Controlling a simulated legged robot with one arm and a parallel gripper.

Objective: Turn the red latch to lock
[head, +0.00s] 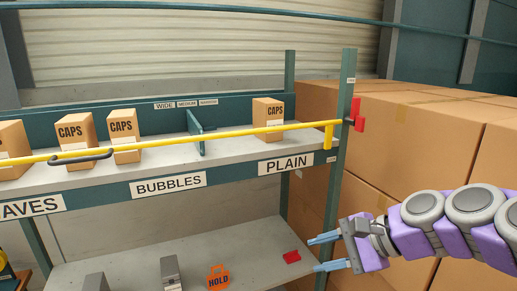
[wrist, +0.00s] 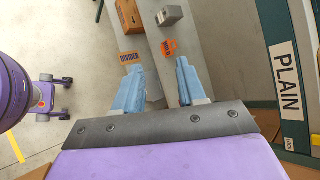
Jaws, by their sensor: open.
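The red latch (head: 358,115) is on the right post of the shelf rack, at the right end of a yellow bar (head: 230,132). The bar runs across the front of the upper shelf, and its bent yellow end hangs down beside the post. My gripper (head: 325,252) is at the lower right in the head view, well below the latch and apart from it. Its two blue fingers are spread and empty, pointing left. They also show in the wrist view (wrist: 159,72), over the lower shelf area. The latch is not visible in the wrist view.
Several CAPS boxes (head: 124,130) stand on the upper shelf (head: 220,150). A small red piece (head: 291,257), an orange HOLD tag (head: 218,278) and grey blocks are on the lower shelf (head: 130,270). Large cardboard boxes (head: 420,130) fill the right side behind the post.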

